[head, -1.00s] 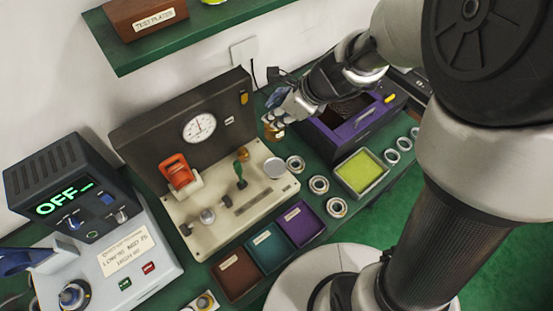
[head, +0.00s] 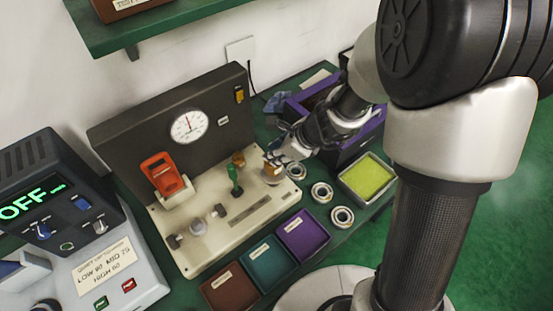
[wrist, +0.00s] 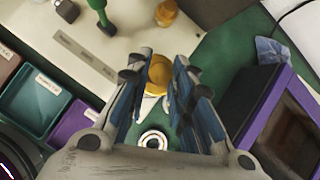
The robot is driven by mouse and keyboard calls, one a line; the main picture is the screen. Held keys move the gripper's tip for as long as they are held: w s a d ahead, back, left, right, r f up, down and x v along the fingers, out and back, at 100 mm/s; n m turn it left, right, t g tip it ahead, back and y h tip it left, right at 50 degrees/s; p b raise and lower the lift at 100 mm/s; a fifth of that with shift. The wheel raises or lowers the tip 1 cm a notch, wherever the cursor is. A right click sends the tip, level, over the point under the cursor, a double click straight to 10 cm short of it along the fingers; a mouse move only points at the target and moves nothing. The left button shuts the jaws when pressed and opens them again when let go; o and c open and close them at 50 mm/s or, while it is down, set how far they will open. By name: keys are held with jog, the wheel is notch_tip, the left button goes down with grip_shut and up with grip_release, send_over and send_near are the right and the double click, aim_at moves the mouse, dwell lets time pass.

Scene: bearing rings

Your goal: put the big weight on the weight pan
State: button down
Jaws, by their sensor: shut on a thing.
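The big weight, a brass cylinder (wrist: 158,76), is between the fingers of my gripper (head: 272,162). In the wrist view my gripper (wrist: 160,95) is closed around its sides. In the head view the brass weight (head: 270,171) is at the right end of the cream test rig, over the pale weight pan (head: 273,181). The fingers and the weight hide most of the pan. I cannot tell whether the weight touches it.
A smaller brass piece (head: 238,158) and a green lever (head: 235,180) stand on the rig left of my gripper. Bearing rings (head: 321,192), a yellow-green tray (head: 385,202) and a purple-rimmed box (head: 345,158) lie to the right. Coloured trays (head: 302,234) lie in front.

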jog(key=shift+w+f, duration=0.1)
jog(key=shift+f, duration=0.65)
jog(key=shift+f+b, duration=0.1)
jog(key=shift+b, duration=0.2)
jog(key=shift+f, duration=0.1)
jog(key=c, duration=1.4)
grip_release()
